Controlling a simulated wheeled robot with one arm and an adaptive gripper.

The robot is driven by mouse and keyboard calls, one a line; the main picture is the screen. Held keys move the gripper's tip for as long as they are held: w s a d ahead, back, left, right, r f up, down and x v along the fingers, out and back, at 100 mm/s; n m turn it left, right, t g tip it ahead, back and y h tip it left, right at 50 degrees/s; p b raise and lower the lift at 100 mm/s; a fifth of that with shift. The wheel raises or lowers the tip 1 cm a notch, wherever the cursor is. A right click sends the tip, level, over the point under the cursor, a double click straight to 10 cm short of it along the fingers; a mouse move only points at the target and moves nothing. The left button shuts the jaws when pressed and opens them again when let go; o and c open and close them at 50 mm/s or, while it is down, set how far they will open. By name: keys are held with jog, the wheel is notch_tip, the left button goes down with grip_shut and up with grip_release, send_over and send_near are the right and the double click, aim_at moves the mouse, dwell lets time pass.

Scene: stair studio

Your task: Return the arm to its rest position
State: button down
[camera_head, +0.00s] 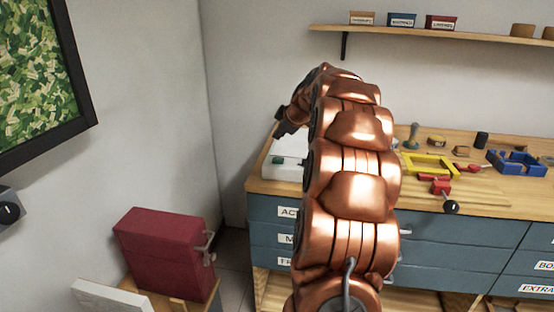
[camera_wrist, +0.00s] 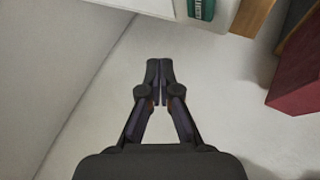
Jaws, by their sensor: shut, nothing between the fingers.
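My arm (camera_head: 350,190) is copper-coloured and rises through the middle of the head view, bending over at its top toward the left. My gripper shows in the wrist view (camera_wrist: 159,66) with its black fingertips together and nothing between them. In the head view only a dark part of the gripper (camera_head: 286,128) shows, at the left of the arm's top, near the workbench's left end. The wrist view has pale floor behind the fingers.
A wooden-topped workbench (camera_head: 480,200) with blue-grey drawers stands behind and right of my arm. A white box with a green part (camera_head: 288,158) sits at its left end. A red box (camera_head: 165,255) stands lower left. A shelf (camera_head: 430,33) hangs above the bench.

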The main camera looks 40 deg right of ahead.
dwell(0.5)
jog(key=s+a+m+g+y+p, duration=0.1)
jog(key=s+a+g+y+p, duration=0.3)
jog(key=a, duration=1.3)
jog(key=s+a+m+g+p, duration=0.15)
jog(key=s+a, duration=0.45)
jog(key=a, duration=1)
jog(key=s+a+f+m+g+p, duration=0.1)
jog(key=s+a+p, duration=0.1)
jog(key=s, duration=0.7)
jog(key=s+a+m+g+h+p, duration=0.1)
jog(key=s+a+g, duration=0.1)
jog(key=s+a, duration=0.3)
jog(key=s+a+f+m+g+p, duration=0.1)
jog(key=s+a+g+p, duration=0.1)
jog(key=s, duration=1.2)
jog(key=shift+a+f+m+h+p, duration=0.35)
jog(key=shift+a+h, duration=0.05)
jog(key=shift+a, duration=0.45)
jog(key=shift+s, duration=0.1)
